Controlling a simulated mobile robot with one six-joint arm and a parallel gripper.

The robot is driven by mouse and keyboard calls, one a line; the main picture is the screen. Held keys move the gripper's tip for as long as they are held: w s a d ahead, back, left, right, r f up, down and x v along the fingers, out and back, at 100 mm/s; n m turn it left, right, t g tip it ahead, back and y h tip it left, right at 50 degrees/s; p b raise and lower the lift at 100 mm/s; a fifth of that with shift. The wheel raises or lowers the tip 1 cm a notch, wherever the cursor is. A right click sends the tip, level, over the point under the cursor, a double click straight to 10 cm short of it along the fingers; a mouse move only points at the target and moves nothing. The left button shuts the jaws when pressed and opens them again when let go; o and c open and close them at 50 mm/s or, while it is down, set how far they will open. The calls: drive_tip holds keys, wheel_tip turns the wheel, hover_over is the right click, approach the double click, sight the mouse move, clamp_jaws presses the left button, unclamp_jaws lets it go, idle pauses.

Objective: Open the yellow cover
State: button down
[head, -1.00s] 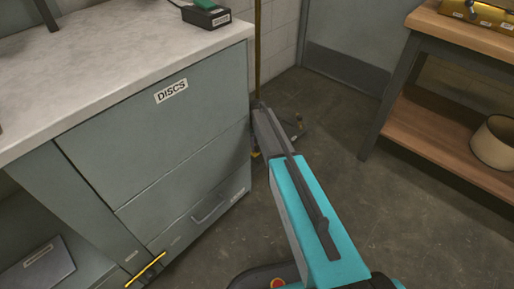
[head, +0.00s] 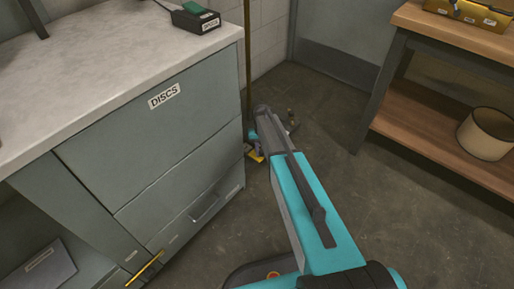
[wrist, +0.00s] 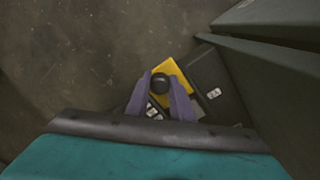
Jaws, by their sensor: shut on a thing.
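The yellow cover (wrist: 176,74) shows in the wrist view as a flat yellow panel on a dark box with small white labels (wrist: 213,93). A round black knob (wrist: 160,84) sits between the two purple fingers of my gripper (wrist: 161,88). My gripper is shut on this knob, over the cover's left side. The fingers hide part of the box. In the head view, a small piece of the yellow cover (head: 257,158) shows low beside the cabinet, and my arm hides most of the area around it.
A grey cabinet marked DISCS (head: 150,140) stands close on the left in the head view. A wooden shelf unit (head: 420,130) with a beige drum-shaped part (head: 484,135) stands on the right. The floor (head: 330,130) between them is mostly clear.

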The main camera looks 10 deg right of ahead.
sight(261, 151)
drive_tip(key=c, duration=1.5)
unclamp_jaws()
drive_tip(key=shift+c, duration=0.2)
drive_tip(key=shift+r, duration=0.1)
wheel_tip(261, 151, up, 14)
drive_tip(key=p, duration=0.3)
drive_tip(key=shift+f+p, duration=0.2)
drive_tip(key=shift+p, duration=0.1)
drive_tip(key=s+a+f+g+p, duration=0.15)
drive_tip(key=s+p, duration=0.45)
drive_tip(key=s, duration=0.6)
drive_tip(key=s+a+f+g+p, duration=0.1)
drive_tip(key=s+a+p, duration=0.2)
drive_tip(key=s+p, duration=0.55)
drive_tip(key=s+r+g+p, duration=0.1)
drive_tip(key=s+r+p, duration=0.1)
drive_tip(key=s, duration=0.7)
drive_tip(key=s+a+r+n+g+p, duration=0.1)
drive_tip(key=s+p, duration=0.2)
drive_tip(key=s, duration=0.6)
drive_tip(key=s+a+r+g+p, duration=0.1)
drive_tip(key=s+r+p, duration=0.1)
drive_tip(key=s, duration=0.7)
drive_tip(key=shift+s+r+n+p, duration=0.2)
drive_tip(key=shift+r+n+p, duration=0.2)
drive_tip(key=shift+p, duration=0.4)
